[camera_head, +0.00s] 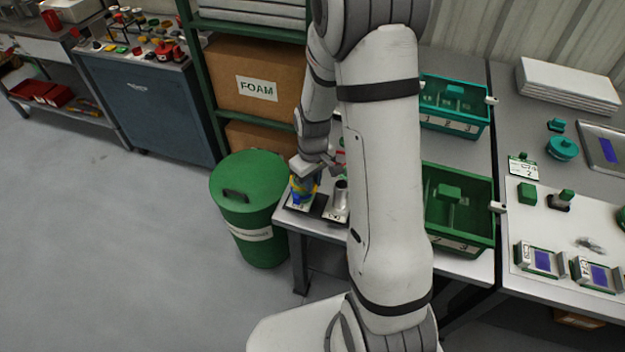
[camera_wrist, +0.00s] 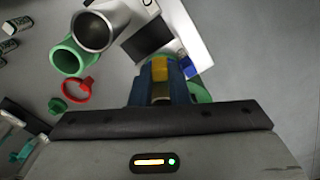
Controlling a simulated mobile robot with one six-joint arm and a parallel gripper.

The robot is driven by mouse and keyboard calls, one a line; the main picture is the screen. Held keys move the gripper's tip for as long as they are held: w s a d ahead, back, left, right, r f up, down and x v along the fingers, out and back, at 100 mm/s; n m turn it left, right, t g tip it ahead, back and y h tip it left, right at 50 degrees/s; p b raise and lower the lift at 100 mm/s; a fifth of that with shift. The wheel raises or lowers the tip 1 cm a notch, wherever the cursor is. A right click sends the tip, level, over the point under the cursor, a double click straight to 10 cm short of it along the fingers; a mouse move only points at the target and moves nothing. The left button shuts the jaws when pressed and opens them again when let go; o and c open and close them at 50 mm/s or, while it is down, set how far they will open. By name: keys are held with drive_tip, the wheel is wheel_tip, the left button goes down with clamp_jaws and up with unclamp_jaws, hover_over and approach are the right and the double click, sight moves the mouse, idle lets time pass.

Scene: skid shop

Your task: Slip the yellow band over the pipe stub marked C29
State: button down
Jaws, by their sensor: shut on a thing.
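My gripper (camera_head: 303,187) is at the left end of the bench, low over a dark base with a white label. Its blue fingers are shut on the yellow band (camera_wrist: 160,69), which shows between them in the wrist view. A grey metal pipe stub (camera_head: 341,196) stands on a labelled base just right of my gripper; it also shows in the wrist view (camera_wrist: 95,32), open end up. A green pipe stub (camera_wrist: 67,58) stands beside it. I cannot read C29 on any label. Whether the band is around anything is hidden by the fingers.
A red ring (camera_wrist: 77,90) and a small green ring (camera_wrist: 57,105) lie near the stubs. A green bin (camera_head: 458,215) and a teal bin (camera_head: 453,105) stand right of my arm. A green drum (camera_head: 247,200) stands on the floor left of the bench.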

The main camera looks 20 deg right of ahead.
drive_tip(key=shift+f+b, duration=0.35)
drive_tip(key=shift+b, duration=0.1)
idle(0.6)
drive_tip(key=shift+f+b, duration=0.35)
drive_tip(key=shift+f, duration=0.2)
drive_tip(key=shift+f+b, duration=0.3)
drive_tip(key=shift+b, duration=0.15)
drive_tip(key=shift+f, duration=0.2)
idle(0.4)
drive_tip(key=c, duration=1.3)
unclamp_jaws()
drive_tip(key=shift+o, duration=0.3)
drive_tip(key=o, duration=0.3)
